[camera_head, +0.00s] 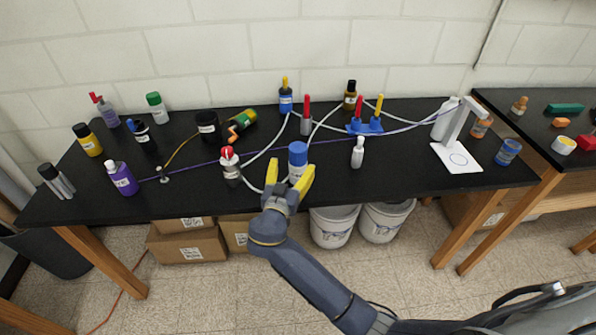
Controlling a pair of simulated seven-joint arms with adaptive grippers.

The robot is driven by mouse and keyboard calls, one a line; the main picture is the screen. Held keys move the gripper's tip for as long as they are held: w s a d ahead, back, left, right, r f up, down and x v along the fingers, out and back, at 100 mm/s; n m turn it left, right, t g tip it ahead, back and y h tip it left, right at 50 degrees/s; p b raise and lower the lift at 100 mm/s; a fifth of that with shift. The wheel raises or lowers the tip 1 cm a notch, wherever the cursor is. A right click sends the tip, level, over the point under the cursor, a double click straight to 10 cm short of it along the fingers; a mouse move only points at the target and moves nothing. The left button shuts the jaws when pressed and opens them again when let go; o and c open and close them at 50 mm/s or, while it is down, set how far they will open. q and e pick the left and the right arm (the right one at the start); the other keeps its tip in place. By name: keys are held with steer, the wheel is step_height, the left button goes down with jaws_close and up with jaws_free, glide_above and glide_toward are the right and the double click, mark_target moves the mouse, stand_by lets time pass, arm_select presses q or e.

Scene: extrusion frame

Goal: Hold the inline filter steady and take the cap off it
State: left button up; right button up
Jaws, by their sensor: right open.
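The fingers show to the left and right of the cylinder's lower part, below the cap. I cannot tell whether they touch it. My left gripper is not in view.
A white bottle with a red top (230,163) stands close on the left, and a small white bottle (357,153) on the right. Pale tubes run behind the cylinder to a blue stand (364,127). Several bottles line the black bench (420,170).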

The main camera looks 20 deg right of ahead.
mark_target(296, 163)
steer(key=shift+f+x, duration=0.2)
steer(key=shift+x, duration=2.75)
steer(key=shift+d, duration=0.15)
steer(key=shift+c, duration=0.6)
jaws_close()
step_height(296, 163, up, 20)
